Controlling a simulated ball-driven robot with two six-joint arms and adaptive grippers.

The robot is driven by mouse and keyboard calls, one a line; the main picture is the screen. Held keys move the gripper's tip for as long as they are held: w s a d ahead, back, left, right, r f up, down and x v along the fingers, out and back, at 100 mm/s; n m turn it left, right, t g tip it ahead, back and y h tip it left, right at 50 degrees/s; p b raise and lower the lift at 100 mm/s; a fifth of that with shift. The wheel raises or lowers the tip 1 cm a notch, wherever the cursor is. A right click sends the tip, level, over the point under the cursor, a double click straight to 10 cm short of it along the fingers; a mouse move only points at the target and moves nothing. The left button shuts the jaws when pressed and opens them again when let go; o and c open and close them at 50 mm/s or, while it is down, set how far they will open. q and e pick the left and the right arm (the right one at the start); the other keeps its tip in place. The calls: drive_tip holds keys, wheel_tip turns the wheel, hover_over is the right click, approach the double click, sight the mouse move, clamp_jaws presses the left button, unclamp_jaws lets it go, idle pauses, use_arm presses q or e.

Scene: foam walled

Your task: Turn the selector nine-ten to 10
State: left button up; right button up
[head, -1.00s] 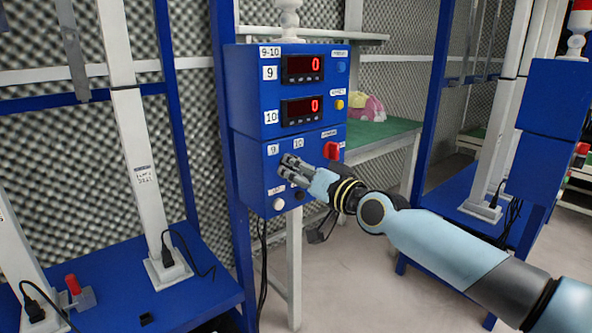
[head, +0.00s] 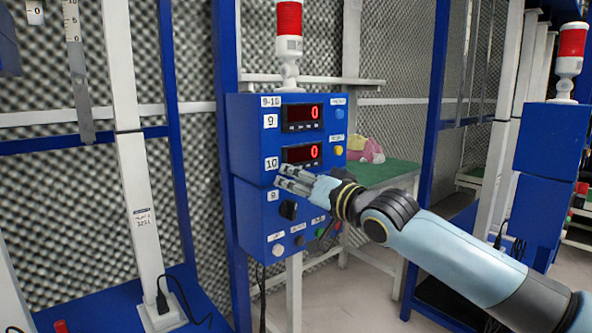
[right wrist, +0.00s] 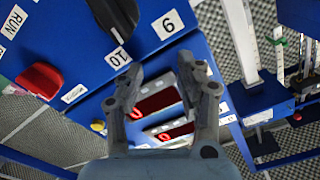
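The selector nine-ten is a black knob (head: 288,210) on the lower blue panel, below a 9 label (head: 272,195). In the right wrist view the knob (right wrist: 114,14) is at the top edge, partly cut off, with upside-down 10 (right wrist: 118,57) and 9 (right wrist: 168,24) labels beside it. My left gripper is not in view.
Two red displays (head: 302,113) showing 0 are on the upper box. A red handle (right wrist: 40,80), a yellow button (head: 338,151) and a white button (head: 278,250) are nearby on the panel. A green table (head: 385,172) stands behind; a blue post (head: 229,120) is left.

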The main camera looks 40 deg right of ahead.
wheel_tip(320, 180, up, 3)
drive_tip(key=shift+f, duration=0.15)
drive_tip(key=n+p, duration=0.4)
drive_tip(key=n, duration=0.1)
approach(295, 210)
drive_tip(key=w+b, duration=0.1)
drive_tip(key=w, duration=0.1)
drive_tip(key=w+b, duration=0.1)
drive_tip(key=w, duration=0.5)
drive_tip(key=shift+w+a+f+b, duration=0.1)
drive_tip(key=shift+w+a+b, duration=0.05)
drive_tip(key=shift+a+b, duration=0.2)
drive_tip(key=shift+w, duration=0.7)
